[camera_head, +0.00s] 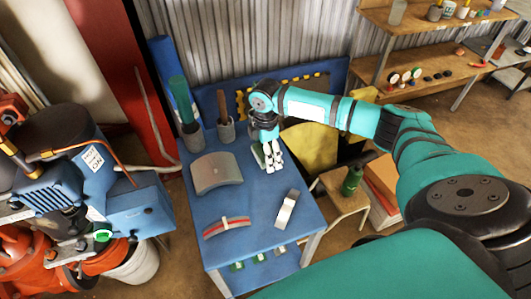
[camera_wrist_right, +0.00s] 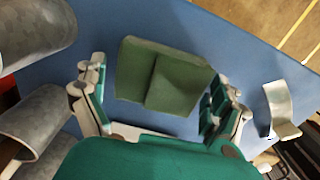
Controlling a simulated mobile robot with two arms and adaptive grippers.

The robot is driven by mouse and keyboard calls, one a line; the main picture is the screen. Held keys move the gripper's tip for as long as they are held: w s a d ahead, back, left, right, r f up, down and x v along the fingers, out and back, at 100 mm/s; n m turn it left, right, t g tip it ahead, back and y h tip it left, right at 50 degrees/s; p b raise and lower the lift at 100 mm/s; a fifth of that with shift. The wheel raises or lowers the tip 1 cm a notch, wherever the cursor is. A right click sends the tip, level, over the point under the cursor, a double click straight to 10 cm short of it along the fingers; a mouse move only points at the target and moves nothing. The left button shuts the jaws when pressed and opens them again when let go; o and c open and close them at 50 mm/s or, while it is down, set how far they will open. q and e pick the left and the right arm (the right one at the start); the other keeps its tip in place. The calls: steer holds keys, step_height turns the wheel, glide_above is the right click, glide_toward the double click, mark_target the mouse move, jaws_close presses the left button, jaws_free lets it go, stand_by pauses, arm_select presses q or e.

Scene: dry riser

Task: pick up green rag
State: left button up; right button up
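The green rag (camera_wrist_right: 165,78) lies folded flat on the blue table (camera_wrist_right: 225,38) in the wrist view. A small greenish edge of the rag (camera_head: 258,154) shows beside my gripper in the head view; the rest is hidden. My right gripper (camera_head: 273,166) points down over the table. In the wrist view, my right gripper (camera_wrist_right: 158,75) is open, with one finger on each side of the rag. The fingers are not closed on it. My left gripper is in neither view.
Two grey cups (camera_head: 226,131) with tools stand at the table's back left. A curved grey plate (camera_head: 217,173), a red-striped curved piece (camera_head: 227,226) and a metal bracket (camera_head: 286,209) lie on the table. A wooden stool (camera_head: 345,197) with a green bottle (camera_head: 352,180) stands to the right.

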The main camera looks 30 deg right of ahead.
steer(key=c, duration=0.7)
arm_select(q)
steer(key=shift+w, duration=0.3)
arm_select(e)
steer(key=shift+r, duration=0.1)
steer(key=shift+c, duration=0.5)
